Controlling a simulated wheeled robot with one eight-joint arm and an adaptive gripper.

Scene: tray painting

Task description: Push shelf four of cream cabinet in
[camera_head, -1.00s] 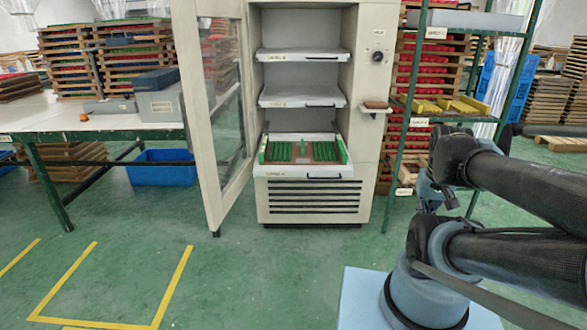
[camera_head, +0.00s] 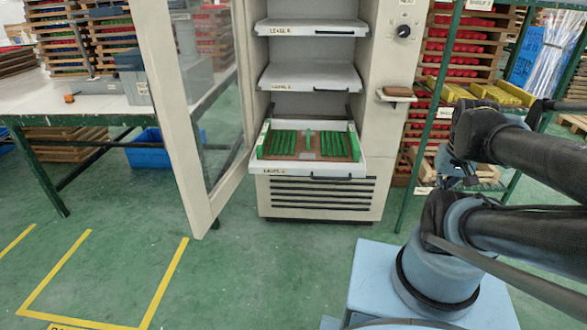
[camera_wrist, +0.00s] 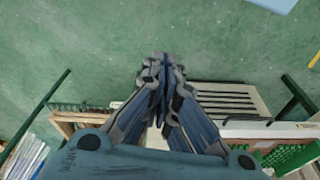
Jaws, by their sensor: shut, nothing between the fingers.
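The cream cabinet (camera_head: 379,115) stands with its glass door (camera_head: 207,181) swung open to the left. Its lowest visible shelf (camera_head: 275,170), seemingly labelled level 4, sticks out past the front and has a black handle. On it lies a brown tray (camera_head: 337,157) with rows of green pieces. In the wrist view the shelf's front edge (camera_wrist: 258,130) is at the lower right, with green pieces behind it. My gripper (camera_wrist: 163,62) is shut and empty, apart from the shelf. In the head view it is at the right, partly hidden by my arm.
Two upper shelves (camera_head: 311,77) look empty and sit further in. A green rack (camera_head: 429,133) with trays stands right of the cabinet. A white-topped table (camera_head: 75,109) with a blue bin (camera_head: 160,152) below is at the left. The floor in front is clear, with yellow lines.

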